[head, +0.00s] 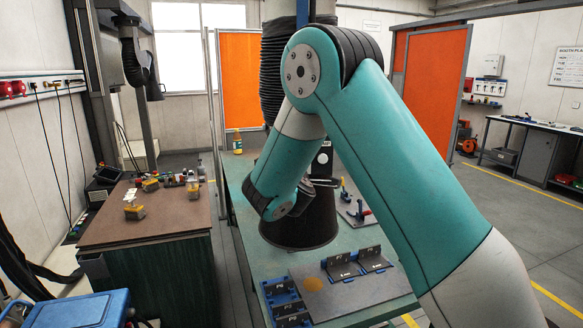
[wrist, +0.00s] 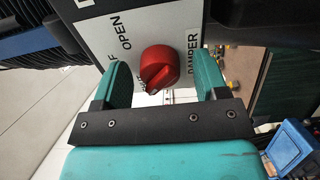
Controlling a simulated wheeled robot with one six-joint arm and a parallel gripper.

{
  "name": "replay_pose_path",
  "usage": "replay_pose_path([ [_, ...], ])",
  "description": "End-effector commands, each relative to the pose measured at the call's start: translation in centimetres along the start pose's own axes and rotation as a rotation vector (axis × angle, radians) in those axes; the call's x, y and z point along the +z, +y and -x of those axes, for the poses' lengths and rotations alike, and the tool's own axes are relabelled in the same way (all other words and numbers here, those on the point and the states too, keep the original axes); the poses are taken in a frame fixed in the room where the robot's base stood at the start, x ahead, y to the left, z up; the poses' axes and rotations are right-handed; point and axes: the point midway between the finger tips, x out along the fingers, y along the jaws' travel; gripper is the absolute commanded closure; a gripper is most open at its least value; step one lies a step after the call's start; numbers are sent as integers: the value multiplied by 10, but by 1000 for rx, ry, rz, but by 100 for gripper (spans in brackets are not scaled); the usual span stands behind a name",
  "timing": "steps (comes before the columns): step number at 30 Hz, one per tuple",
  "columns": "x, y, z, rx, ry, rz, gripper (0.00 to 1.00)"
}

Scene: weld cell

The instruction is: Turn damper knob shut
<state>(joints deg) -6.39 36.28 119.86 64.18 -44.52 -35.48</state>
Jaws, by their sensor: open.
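The red damper knob (wrist: 159,66) sits on a white label plate (wrist: 103,22) in the wrist view. The plate reads OPEN at upper left and DAMPER at right; other lettering is partly hidden by the knob and a finger. The knob's raised grip slants from upper right to lower left. My gripper (wrist: 160,72) is open, with one teal finger on each side of the knob and a gap on both sides. I cannot tell how deep the fingers reach around it. In the head view the black extraction hood (head: 305,218) is partly behind my arm, and the knob cannot be made out.
The hood hangs over a green welding table (head: 232,178) with a fixture plate (head: 345,296) and black angle brackets (head: 372,259). A brown-topped bench (head: 120,226) stands left, a blue case (head: 85,310) at lower left. Orange screens (head: 240,75) stand behind; floor is clear at right.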

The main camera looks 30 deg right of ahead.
Motion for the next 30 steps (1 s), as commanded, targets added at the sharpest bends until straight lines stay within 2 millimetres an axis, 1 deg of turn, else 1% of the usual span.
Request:
replay_pose_path([
  [4, -1, -3, 11, 0, 3, 0, 33],
  [7, -1, -5, 29, 1, 4, 0, 33],
  [11, -2, -8, 62, 1, 8, 0, 33],
  [15, -2, -6, 99, 1, 9, -1, 33],
  [21, -2, -4, 144, 1, 8, -1, 33],
  [25, -2, -2, 162, 1, 6, 0, 33],
  [30, -1, -1, 173, 0, 2, 0, 33],
])
